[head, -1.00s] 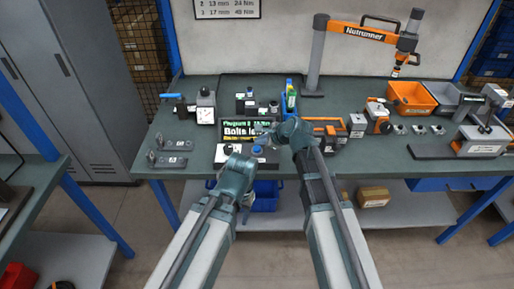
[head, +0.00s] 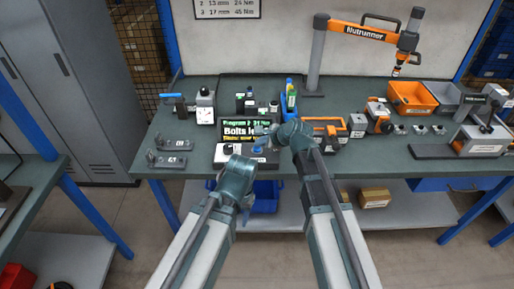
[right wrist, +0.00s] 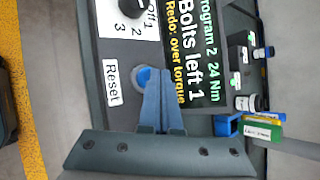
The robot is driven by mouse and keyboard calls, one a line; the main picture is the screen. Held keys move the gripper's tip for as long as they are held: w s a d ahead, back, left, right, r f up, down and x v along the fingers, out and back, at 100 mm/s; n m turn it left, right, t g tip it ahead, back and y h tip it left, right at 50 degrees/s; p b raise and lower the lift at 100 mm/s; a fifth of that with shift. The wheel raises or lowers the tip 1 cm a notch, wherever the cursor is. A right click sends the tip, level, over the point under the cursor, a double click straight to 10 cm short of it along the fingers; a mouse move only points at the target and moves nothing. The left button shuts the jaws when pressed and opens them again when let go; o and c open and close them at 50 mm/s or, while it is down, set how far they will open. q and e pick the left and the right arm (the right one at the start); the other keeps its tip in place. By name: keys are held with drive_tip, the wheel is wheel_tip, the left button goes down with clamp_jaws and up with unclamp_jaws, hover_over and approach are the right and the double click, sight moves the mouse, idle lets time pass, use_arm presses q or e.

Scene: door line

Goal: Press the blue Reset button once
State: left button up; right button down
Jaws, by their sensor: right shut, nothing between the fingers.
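The round blue Reset button (right wrist: 143,76) sits on the controller's sloped panel beside a white "Reset" label (right wrist: 111,83). It also shows in the head view (head: 257,149). My right gripper (right wrist: 154,73) is shut and empty, with its fingertips over the button's edge in the right wrist view. I cannot tell whether they touch it. The controller screen (right wrist: 195,50) reads "Program 2 24 Nm", "Bolts left 1" and "Redo: over torque". My left gripper (head: 247,208) hangs low in front of the bench; its fingers are too unclear to read.
A black selector knob (right wrist: 131,7) is on the same panel. An orange power tool (head: 328,128) lies to the right. Metal brackets (head: 168,161) lie to the left. A nutrunner arm (head: 360,32) stands at the back.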

sight(260, 149)
drive_tip(key=shift+f+b, duration=0.4)
drive_tip(key=shift+f, duration=0.05)
drive_tip(key=shift+r, duration=0.2)
idle(0.4)
drive_tip(key=shift+r+p, duration=0.75)
drive_tip(key=shift+p, duration=0.15)
wheel_tip(260, 149, up, 5)
drive_tip(key=p, duration=0.5)
drive_tip(key=shift+r, duration=0.1)
idle(0.4)
